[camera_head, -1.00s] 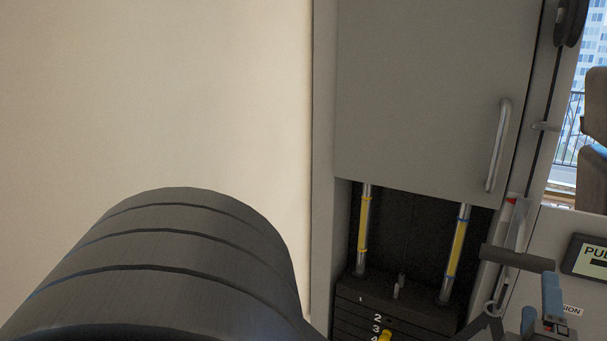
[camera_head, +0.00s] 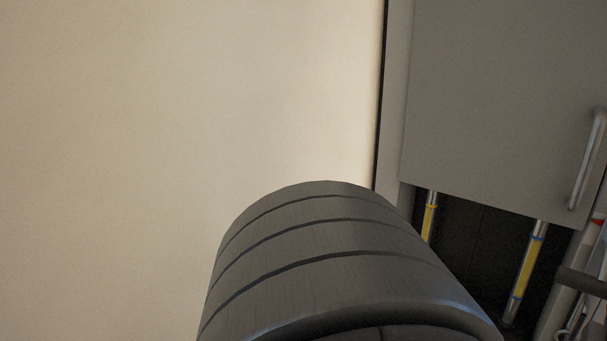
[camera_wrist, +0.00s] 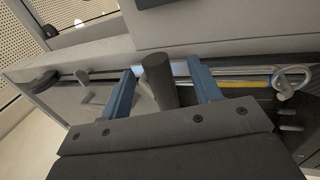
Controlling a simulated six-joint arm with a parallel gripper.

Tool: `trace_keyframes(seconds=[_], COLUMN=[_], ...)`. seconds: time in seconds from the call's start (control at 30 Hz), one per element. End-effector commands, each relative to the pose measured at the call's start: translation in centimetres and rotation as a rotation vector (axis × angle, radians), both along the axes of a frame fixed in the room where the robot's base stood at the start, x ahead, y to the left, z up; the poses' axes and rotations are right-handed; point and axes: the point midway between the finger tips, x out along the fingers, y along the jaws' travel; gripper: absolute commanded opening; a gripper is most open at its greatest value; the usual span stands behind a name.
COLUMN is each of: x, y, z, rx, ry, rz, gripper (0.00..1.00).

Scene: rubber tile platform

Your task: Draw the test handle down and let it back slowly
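The test handle (camera_wrist: 157,78) is a dark round bar in the wrist view. It lies between the two blue fingers of my gripper (camera_wrist: 160,67), with a visible gap on each side, so the gripper is open around it. I cannot tell how deep the bar sits between the fingers. In the head view, a dark bar that looks like the same handle (camera_head: 583,281) shows at the right edge, cut off by the frame. My gripper is out of the head view.
A grey cabinet panel (camera_head: 490,100) with a metal pull (camera_head: 588,160) stands at the right. Below it are guide rods with yellow sleeves (camera_head: 526,268). A pale wall (camera_head: 180,120) fills the left. In the wrist view, a metal ring (camera_wrist: 292,78) is at the right.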

Motion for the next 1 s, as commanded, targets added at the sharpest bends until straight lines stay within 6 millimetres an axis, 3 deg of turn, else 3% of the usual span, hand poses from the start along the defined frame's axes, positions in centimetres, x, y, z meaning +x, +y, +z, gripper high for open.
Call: trace_keyframes(seconds=[0.03,0.2,0.3,0.53,1.0], x=[0.0,0.0,0.0,0.0,0.0], y=[0.0,0.0,0.0,0.0,0.0], z=[0.0,0.0,0.0,-0.4,-2.9], rx=[0.000,0.000,0.000,0.001,0.006], ry=[0.000,0.000,0.000,0.000,0.002], rz=[0.000,0.000,0.000,0.000,0.001], gripper=[0.47,0.14,0.00,0.00,0.00])
